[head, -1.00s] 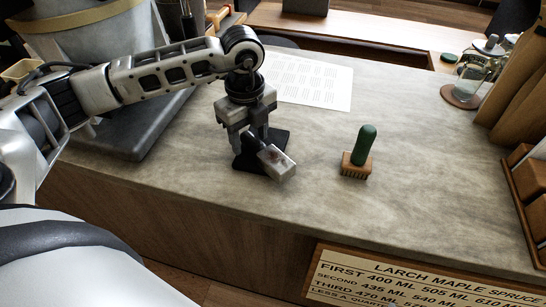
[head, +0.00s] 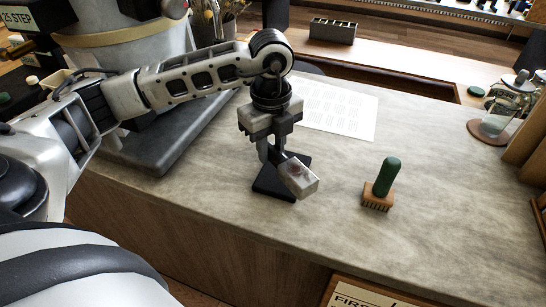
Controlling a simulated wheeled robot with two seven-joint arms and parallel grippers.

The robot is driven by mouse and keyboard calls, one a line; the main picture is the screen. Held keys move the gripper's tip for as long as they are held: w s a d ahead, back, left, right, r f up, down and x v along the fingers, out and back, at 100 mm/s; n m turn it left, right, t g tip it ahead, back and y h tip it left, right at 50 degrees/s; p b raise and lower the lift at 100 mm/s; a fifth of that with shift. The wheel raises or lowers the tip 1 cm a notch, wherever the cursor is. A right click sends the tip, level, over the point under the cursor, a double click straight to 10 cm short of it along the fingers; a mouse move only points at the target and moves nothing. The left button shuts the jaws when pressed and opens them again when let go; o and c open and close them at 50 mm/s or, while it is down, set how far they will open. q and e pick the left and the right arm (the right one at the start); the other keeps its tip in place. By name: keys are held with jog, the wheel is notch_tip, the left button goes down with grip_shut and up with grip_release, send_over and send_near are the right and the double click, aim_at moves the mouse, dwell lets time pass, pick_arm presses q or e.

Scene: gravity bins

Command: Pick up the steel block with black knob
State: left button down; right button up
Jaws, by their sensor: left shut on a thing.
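The steel block with black knob (head: 301,180) is a small, shiny, boxy piece, tilted, its free end toward the lower right. My left gripper (head: 270,156) comes down from above and is shut on it. The fingers hide the held part, and I cannot make out the knob clearly. The block hangs over a flat black stand (head: 268,184) on the counter and hides part of it. My right gripper is not in view.
A brush with a green handle (head: 387,176) stands on the stone counter (head: 350,235) to the right. A printed sheet (head: 345,112) lies behind the gripper. A glass jar (head: 505,103) stands at the far right. The counter between brush and jar is clear.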

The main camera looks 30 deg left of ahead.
pick_arm(q)
jog(key=s+d+r, duration=0.2)
jog(key=s+r, duration=0.2)
jog(key=s, duration=0.2)
jog(key=s+d+r+b, duration=0.1)
jog(key=s+d+r, duration=0.2)
jog(key=s+r, duration=0.2)
jog(key=shift+s+d+r, duration=0.2)
jog(key=shift+s+d, duration=0.15)
jog(key=shift+s, duration=0.5)
jog(key=shift+w, duration=0.1)
